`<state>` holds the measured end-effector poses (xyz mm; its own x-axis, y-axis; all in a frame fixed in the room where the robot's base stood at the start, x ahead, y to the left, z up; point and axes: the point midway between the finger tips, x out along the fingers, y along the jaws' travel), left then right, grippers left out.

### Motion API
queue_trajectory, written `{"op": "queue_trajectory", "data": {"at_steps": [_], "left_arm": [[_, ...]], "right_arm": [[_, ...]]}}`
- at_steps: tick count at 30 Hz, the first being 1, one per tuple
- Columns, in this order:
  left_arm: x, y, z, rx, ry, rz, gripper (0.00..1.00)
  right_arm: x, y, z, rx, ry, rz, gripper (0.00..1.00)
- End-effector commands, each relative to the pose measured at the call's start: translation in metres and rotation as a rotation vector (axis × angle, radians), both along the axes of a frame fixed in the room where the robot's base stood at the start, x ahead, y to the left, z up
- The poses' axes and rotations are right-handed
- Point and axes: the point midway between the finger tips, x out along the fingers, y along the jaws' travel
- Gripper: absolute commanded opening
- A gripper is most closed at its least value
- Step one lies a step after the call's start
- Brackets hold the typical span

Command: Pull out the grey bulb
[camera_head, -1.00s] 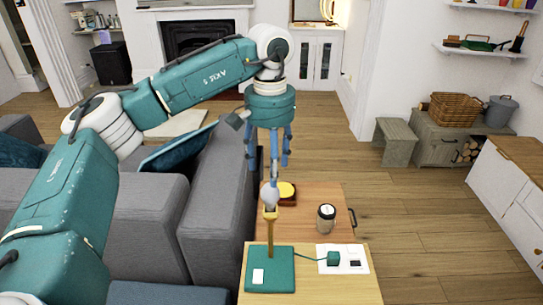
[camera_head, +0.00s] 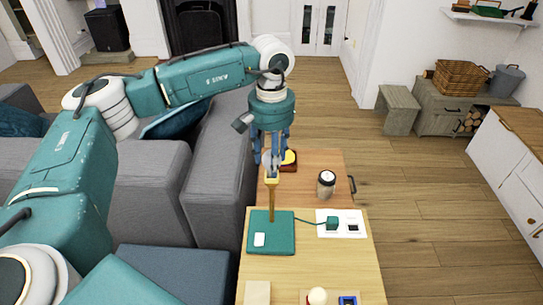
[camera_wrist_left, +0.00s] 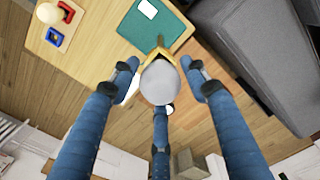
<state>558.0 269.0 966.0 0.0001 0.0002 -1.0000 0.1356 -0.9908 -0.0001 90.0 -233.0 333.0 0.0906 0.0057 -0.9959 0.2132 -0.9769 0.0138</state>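The grey bulb (camera_wrist_left: 161,83) sits at the top of a lamp, in a brass-coloured socket on a thin stem (camera_head: 272,203). The lamp's green square base (camera_head: 285,240) stands on the wooden table. My left gripper (camera_head: 270,155) points straight down over the lamp. Its blue fingers are spread around the bulb, which shows between them in the left wrist view. Small gaps seem to remain between the fingertips and the bulb. In the head view the fingers partly hide the bulb. My right gripper is not in view.
A green plug on a white plate (camera_head: 355,230) is corded to the base. A jar (camera_head: 326,184) and a yellow-topped item (camera_head: 289,158) stand behind. A cream bulb (camera_head: 317,296) and a blue item (camera_head: 348,300) are at the table's front. A grey sofa (camera_head: 150,190) is left.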

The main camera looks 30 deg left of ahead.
Motion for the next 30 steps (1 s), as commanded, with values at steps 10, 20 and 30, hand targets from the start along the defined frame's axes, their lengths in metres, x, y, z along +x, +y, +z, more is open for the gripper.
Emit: {"op": "queue_trajectory", "data": {"at_steps": [10,20,30], "left_arm": [[0.000,0.000,0.001,0.001,0.001,0.000,0.11],[0.000,0.000,0.006,0.000,0.001,0.000,0.10],[0.000,0.000,0.020,-0.001,0.000,0.000,0.10]], "right_arm": [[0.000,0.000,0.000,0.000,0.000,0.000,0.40],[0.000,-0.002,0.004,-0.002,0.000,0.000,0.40],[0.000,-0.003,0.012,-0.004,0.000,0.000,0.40]]}}
